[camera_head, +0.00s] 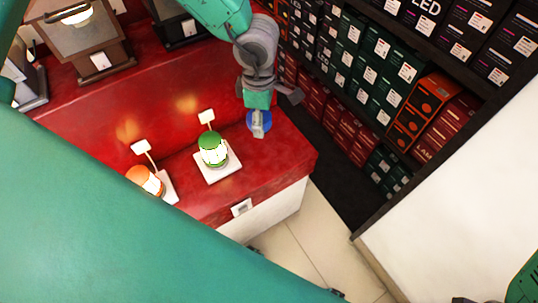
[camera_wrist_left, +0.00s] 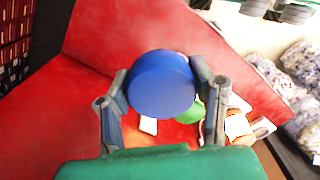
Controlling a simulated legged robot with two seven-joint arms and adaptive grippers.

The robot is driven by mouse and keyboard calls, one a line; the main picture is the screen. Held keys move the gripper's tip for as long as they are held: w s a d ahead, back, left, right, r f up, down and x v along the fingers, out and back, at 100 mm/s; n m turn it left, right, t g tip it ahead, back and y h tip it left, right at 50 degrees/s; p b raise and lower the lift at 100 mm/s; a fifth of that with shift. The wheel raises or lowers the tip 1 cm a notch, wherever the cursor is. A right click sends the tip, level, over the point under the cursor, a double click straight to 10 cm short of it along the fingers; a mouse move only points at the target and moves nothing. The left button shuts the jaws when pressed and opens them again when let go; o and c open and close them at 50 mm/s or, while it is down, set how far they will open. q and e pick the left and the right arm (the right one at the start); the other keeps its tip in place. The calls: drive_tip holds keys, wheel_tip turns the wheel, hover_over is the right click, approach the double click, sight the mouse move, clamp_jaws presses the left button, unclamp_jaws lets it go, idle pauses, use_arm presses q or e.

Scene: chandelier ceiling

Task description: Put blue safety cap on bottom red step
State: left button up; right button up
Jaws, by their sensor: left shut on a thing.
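My left gripper (camera_head: 262,128) comes down from the top and is shut on the blue safety cap (camera_head: 251,120). In the head view its fingers hide part of the cap. In the left wrist view the round blue cap (camera_wrist_left: 162,84) sits between the two fingers of my left gripper (camera_wrist_left: 163,92). The bottom red step (camera_head: 272,165) lies below the cap, which appears over the right part of the steps. I cannot tell how high the cap is above the red surface. My right gripper is not in view.
Dark display lamps stand on the upper step at the back left. Shelves of boxes (camera_head: 385,90) line the right. Red surface right of the green lamp is bare.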

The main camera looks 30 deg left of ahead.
use_arm(q)
drive_tip(key=f+n, duration=0.1)
drive_tip(key=n, duration=0.1)
drive_tip(key=f+n, duration=0.1)
drive_tip(key=n, duration=0.1)
drive_tip(key=w+a+f+n, duration=0.1)
drive_tip(key=n, duration=0.1)
drive_tip(key=shift+w+b, duration=0.1)
drive_tip(key=shift+b, duration=0.2)
drive_tip(key=w+d+f+n, duration=0.1)
drive_tip(key=f+n, duration=0.1)
drive_tip(key=n, duration=0.4)
drive_tip(key=n+b, duration=0.3)
drive_tip(key=n, duration=0.1)
hover_over(268, 154)
wheel_tip(268, 154, down, 8)
drive_tip(key=shift+a+r, duration=0.15)
drive_tip(key=shift+r, duration=0.1)
drive_tip(key=shift+w+f, duration=0.1)
drive_tip(key=shift+f, duration=0.15)
wheel_tip(268, 154, down, 3)
drive_tip(key=shift+f+b, duration=0.1)
drive_tip(key=shift+b, duration=0.2)
drive_tip(key=shift+a, duration=0.1)
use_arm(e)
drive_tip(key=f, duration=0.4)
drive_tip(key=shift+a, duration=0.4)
